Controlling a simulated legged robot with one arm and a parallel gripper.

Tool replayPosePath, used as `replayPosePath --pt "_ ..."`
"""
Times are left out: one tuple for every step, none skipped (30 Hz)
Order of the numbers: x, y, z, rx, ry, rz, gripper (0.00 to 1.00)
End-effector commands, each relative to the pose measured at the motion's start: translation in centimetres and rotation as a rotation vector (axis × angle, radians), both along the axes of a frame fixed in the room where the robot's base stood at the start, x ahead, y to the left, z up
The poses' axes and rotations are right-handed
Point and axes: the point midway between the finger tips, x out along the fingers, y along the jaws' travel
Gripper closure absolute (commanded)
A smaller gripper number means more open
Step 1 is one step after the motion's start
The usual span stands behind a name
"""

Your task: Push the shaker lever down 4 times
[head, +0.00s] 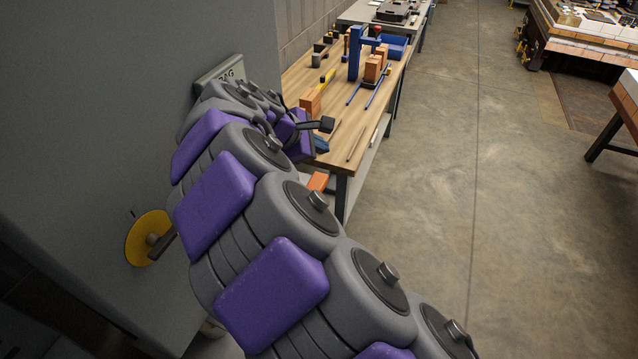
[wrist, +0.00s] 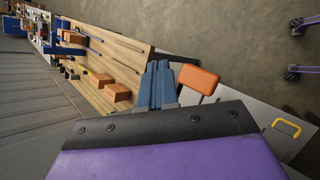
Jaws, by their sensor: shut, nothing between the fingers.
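A yellow disc (head: 147,238) with a short brown bar sticking out sits on the side of a grey cabinet (head: 120,110), at the left of the head view. I cannot tell for sure whether this bar is the shaker lever. My gripper (head: 322,146) is by the near end of the wooden workbench, up and to the right of the disc and apart from it. Its blue fingers (wrist: 158,82) are together and empty in the wrist view. My purple and grey arm covers the middle of the head view and part of the cabinet.
The wooden workbench (head: 335,118) carries bricks, blue rods and a blue stand (head: 355,58). An orange block (head: 318,181) is low by the bench's near end. A yellow handle (wrist: 286,127) shows at right in the wrist view.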

Motion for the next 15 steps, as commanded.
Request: replayPosePath --pt "0.0 0.3 -1.0 -0.002 0.0 0.001 1.0" --pt "0.0 0.4 -1.4 -0.003 0.001 0.002 1.0" --pt "0.0 0.6 -1.9 -0.003 0.001 0.003 1.0" --pt "0.0 0.6 -2.4 -0.004 0.001 0.002 1.0" --pt "0.0 0.6 -2.8 -0.004 0.001 0.002 1.0" --pt "0.0 0.7 -3.4 -0.004 0.001 0.002 1.0" --pt "0.0 0.7 -3.8 -0.005 0.001 0.002 1.0" --pt "0.0 0.7 -4.2 -0.005 0.001 0.002 1.0" --pt "0.0 0.6 -4.7 -0.005 0.001 0.002 1.0" --pt "0.0 0.6 -5.1 -0.006 0.001 0.002 1.0" --pt "0.0 0.5 -5.4 -0.006 0.002 0.001 1.0" --pt "0.0 0.5 -5.7 -0.007 0.004 0.001 1.0" --pt "0.0 0.4 -6.0 -0.007 0.003 0.0 1.0" --pt "0.0 0.3 -6.3 -0.004 0.002 0.001 1.0" --pt "0.0 0.2 -6.6 -0.002 0.001 0.002 1.0"
